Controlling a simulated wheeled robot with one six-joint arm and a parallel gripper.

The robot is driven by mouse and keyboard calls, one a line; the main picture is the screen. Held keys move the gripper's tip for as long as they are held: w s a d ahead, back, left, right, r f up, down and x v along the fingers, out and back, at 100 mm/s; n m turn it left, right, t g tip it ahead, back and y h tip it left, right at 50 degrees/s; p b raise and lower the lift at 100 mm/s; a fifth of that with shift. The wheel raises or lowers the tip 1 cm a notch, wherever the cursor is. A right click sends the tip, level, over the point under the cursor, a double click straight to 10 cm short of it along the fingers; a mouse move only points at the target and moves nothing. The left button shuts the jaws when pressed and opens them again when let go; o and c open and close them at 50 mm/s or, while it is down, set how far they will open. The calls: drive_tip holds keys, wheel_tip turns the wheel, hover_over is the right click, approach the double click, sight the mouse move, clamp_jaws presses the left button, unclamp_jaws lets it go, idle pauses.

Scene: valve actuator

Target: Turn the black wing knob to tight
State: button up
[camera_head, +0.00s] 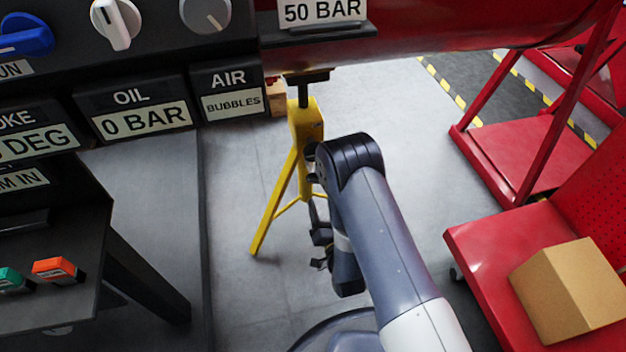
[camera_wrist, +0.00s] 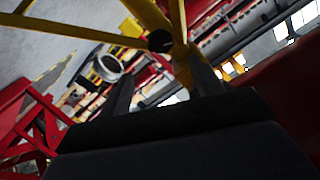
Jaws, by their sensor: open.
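A dark round knob (camera_wrist: 160,40), apparently the black wing knob, shows in the wrist view where the yellow legs of a stand meet. Its wings and angle are too small to make out. In the head view the yellow tripod stand (camera_head: 303,125) stands under the red pipe, and my arm covers part of its right side. My gripper (camera_wrist: 162,65) is open and empty. In the wrist view its two dark fingers point toward the knob, which appears between and beyond their tips with no visible contact. In the head view my gripper (camera_head: 320,240) is partly hidden by my arm.
A black panel with gauge labels (camera_head: 140,113) and a white knob (camera_head: 116,24) fills the upper left. A black console (camera_head: 60,255) stands at lower left. A red cart (camera_head: 480,240) with a cardboard box (camera_head: 572,288) is at right. Grey floor around the stand is clear.

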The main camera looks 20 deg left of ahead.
sight(315, 182)
drive_tip(key=b+x, duration=0.3)
drive_tip(key=x, duration=0.8)
drive_tip(key=shift+s+a, duration=0.1)
drive_tip(key=shift+c, duration=0.3)
drive_tip(key=c, duration=0.9)
